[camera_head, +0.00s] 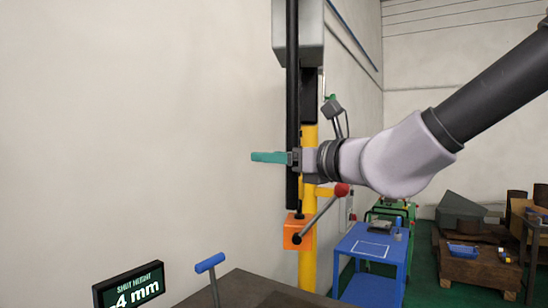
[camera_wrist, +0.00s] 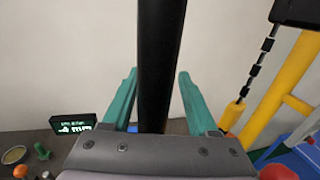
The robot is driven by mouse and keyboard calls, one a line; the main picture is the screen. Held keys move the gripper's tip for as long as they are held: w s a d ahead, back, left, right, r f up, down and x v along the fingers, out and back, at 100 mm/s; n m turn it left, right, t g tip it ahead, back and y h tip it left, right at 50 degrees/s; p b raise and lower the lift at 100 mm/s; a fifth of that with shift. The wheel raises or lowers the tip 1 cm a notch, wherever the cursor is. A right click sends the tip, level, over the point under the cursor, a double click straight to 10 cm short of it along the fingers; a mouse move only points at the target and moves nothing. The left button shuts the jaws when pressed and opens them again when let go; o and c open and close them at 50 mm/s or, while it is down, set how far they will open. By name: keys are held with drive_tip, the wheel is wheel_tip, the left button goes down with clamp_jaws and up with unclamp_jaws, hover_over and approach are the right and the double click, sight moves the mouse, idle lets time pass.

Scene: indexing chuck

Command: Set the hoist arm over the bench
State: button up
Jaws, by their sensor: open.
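The hoist shows in the head view as a yellow post (camera_head: 309,260) against the wall, with a grey housing (camera_head: 300,35) at the top. A long black upright bar (camera_head: 292,110) hangs in front of the post, with an orange block (camera_head: 298,232) below it. My gripper (camera_head: 264,157) is level, its teal fingers at the bar's lower half. In the wrist view the black bar (camera_wrist: 161,60) stands between the open fingers of my gripper (camera_wrist: 158,76), with a gap on each side. The dark bench top (camera_head: 245,290) is at the bottom; most of it is out of view.
A lever with a red knob (camera_head: 341,190) sticks out close below my gripper. A blue T-handle (camera_head: 210,263) and a display (camera_head: 130,287) stand at the bench. A blue cart (camera_head: 370,252) and a wooden crate (camera_head: 470,262) are at the right. A chain (camera_wrist: 258,60) hangs right in the wrist view.

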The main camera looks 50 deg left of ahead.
drive_tip(key=d, duration=1)
drive_tip(key=shift+w+d, duration=0.4)
drive_tip(key=shift+w, duration=0.05)
